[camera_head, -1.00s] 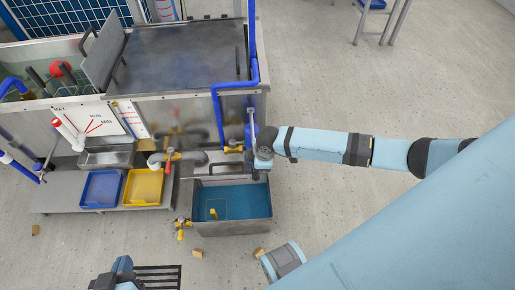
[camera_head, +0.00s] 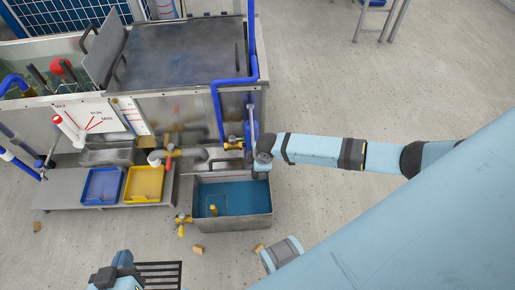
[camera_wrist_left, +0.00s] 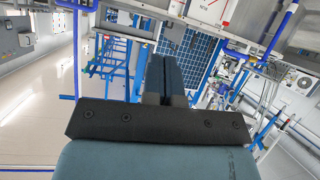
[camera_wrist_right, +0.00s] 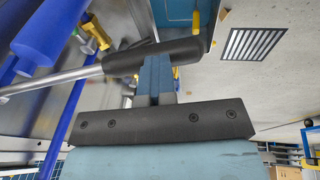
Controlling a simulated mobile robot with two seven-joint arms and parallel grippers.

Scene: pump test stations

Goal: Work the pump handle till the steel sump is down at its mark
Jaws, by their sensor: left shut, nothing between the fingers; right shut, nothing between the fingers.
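The steel sump (camera_head: 244,223) is an open tank on the floor, with blue liquid and a small yellow piece inside. The blue pump (camera_head: 252,130) stands behind its right corner. In the right wrist view the pump handle (camera_wrist_right: 187,51) is a black grip on a steel rod. In the head view the right forearm covers most of the handle. My left gripper (camera_head: 122,259) is shut and empty at the bottom, away from the sump.
A steel bench tank (camera_head: 185,60) with blue pipes stands behind. A blue tray (camera_head: 102,186) and a yellow tray (camera_head: 144,184) lie on a low shelf to the left. Yellow valves (camera_head: 182,220) stick out beside the sump. A floor grate (camera_head: 160,275) lies in front.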

